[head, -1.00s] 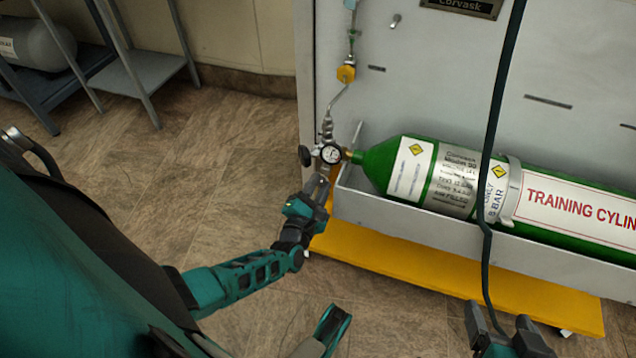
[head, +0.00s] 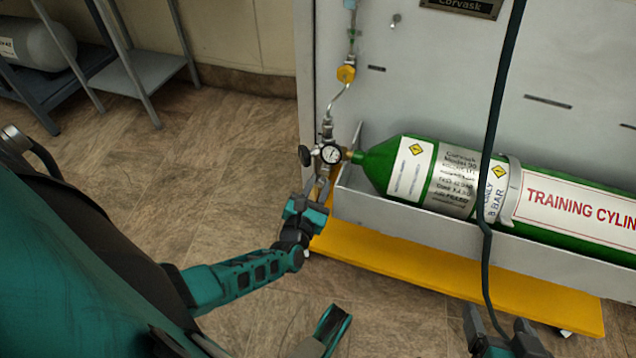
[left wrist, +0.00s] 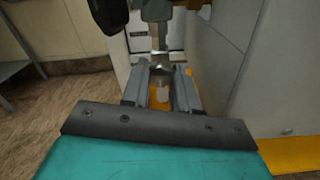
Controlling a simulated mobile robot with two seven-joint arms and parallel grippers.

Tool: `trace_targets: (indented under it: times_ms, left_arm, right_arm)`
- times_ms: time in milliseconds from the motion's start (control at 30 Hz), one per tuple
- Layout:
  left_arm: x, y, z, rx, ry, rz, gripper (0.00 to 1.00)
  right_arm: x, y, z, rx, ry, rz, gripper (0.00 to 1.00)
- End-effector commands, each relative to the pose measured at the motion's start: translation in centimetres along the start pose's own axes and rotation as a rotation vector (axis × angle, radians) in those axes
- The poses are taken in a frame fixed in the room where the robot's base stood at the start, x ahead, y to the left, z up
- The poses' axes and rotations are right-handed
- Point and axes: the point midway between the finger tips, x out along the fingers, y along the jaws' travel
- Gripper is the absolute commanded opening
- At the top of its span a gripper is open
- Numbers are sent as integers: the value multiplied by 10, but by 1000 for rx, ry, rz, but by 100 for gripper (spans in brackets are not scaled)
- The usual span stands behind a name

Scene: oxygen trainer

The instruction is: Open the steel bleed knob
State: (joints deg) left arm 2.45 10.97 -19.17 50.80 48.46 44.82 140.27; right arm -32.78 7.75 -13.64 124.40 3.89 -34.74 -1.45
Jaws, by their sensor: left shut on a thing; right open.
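The steel bleed knob (left wrist: 160,66) hangs under the regulator, between my left gripper's fingers in the left wrist view. My left gripper (left wrist: 160,85) is shut on it from below. In the head view my left gripper (head: 320,183) reaches up to the underside of the regulator, just below the round white gauge (head: 331,154), and its fingers mostly hide the knob. How far the knob is turned cannot be read.
A green training cylinder (head: 378,162) lies in a grey tray on a yellow base (head: 430,270), joined to the regulator. A black round knob (head: 297,158) sticks out left of the gauge. A dark hose (head: 489,150) hangs in front of the cylinder.

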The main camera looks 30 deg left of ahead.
Motion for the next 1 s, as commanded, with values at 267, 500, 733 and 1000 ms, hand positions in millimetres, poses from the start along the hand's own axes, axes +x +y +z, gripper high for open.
trace_targets:
  times_ms: [267, 500, 733, 1000]
  left_arm:
    - [2, 0, 2, -5, -4, 2, 0]
    - [1, 0, 1, -3, -2, 1, 49]
    - [0, 0, 1, -2, -1, 1, 54]
    - [0, 0, 0, 84, 0, 1, 54]
  right_arm:
    - [0, 0, 0, 0, 0, 0, 79]
    - [0, 0, -1, -1, 3, 0, 79]
    - [2, 1, -4, -3, 10, 1, 79]
    - [1, 1, -3, -3, 7, 1, 79]
